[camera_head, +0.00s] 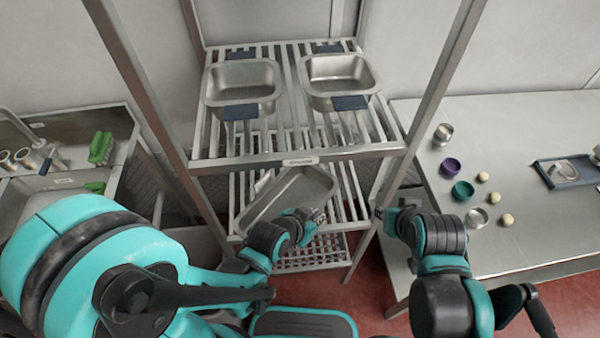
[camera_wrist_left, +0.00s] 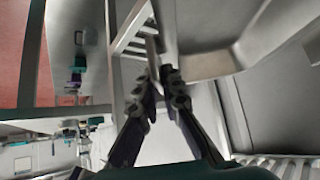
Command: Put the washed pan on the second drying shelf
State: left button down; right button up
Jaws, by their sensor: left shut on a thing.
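A steel rectangular pan (camera_head: 290,195) is at the level of the second slatted shelf (camera_head: 350,195), below the top shelf, whose front edge hides part of it. It sits turned at an angle to the slats; I cannot tell whether it touches them. My left gripper (camera_head: 316,214) is shut on the pan's near right rim. In the left wrist view, the fingers (camera_wrist_left: 161,75) close at the edge of the pan (camera_wrist_left: 205,62). My right gripper (camera_head: 384,212) is beside the rack's right front post, by the table; its jaws are too small to read.
Two steel pans (camera_head: 243,85) (camera_head: 340,80) with blue handles stand on the top shelf (camera_head: 290,140). Rack posts (camera_head: 440,80) flank the opening. A sink (camera_head: 75,130) with green brushes (camera_head: 100,148) is left. The right table (camera_head: 520,125) bears cups, balls and a blue tray (camera_head: 570,172).

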pick_arm(q)
jog(key=b, duration=0.2)
send_over(308, 190)
jog(key=shift+s, duration=0.1)
jog(key=f+b, duration=0.1)
jog(key=f, duration=0.1)
jog(key=f+b, duration=0.1)
jog(key=shift+w+f, duration=0.2)
jog(key=shift+f, duration=0.2)
jog(key=shift+r, duration=0.1)
jog(key=shift+s, duration=0.1)
jog(key=c, duration=1.7)
grip_release()
